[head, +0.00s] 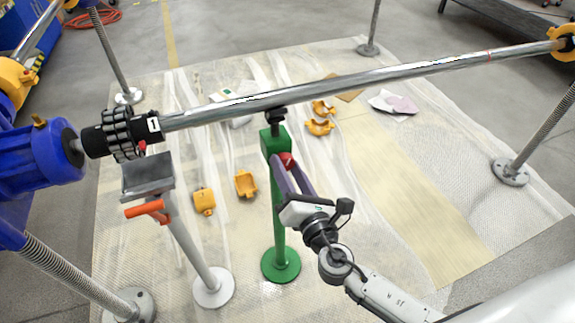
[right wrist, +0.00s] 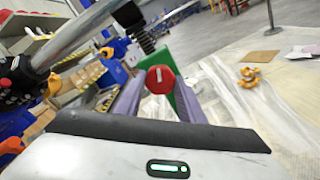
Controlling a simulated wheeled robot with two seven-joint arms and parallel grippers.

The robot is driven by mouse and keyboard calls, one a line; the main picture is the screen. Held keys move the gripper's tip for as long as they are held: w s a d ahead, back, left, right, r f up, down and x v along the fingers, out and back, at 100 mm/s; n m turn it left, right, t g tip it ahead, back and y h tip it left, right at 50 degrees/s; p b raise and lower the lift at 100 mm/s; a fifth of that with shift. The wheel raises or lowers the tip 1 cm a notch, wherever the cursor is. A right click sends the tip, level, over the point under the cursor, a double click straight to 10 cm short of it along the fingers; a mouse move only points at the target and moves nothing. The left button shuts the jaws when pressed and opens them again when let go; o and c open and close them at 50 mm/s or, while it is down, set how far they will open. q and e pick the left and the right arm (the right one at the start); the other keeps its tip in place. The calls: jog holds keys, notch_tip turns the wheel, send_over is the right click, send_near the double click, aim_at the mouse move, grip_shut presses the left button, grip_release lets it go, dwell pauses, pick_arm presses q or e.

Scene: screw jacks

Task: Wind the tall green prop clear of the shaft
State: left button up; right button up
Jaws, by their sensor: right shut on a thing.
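The tall green prop (head: 278,215) stands upright on a round green foot on the white sheeting. Its black head (head: 276,118) is right under the long steel shaft (head: 350,84); I cannot tell whether they touch. A red knob (head: 287,160) sits on the side of its green body. My right gripper (head: 285,168) is shut on that knob, its purple fingers reaching in from the lower right. In the right wrist view the red knob (right wrist: 160,79) lies between the fingers, with the green body (right wrist: 186,102) behind and a black threaded screw (right wrist: 146,42) above. My left gripper is not in view.
A grey prop with an orange handle (head: 146,209) stands at left under the shaft's coupling (head: 122,135), beside a blue motor (head: 38,160). Yellow clamp halves (head: 246,184) lie on the sheeting. Threaded posts (head: 545,130) stand around.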

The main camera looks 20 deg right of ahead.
jog(key=shift+n, duration=0.6)
jog(key=o, duration=1)
jog(key=shift+o, duration=0.2)
jog(key=shift+s, duration=0.1)
jog(key=s, duration=1)
jog(key=shift+d, duration=0.2)
jog(key=shift+s, duration=0.1)
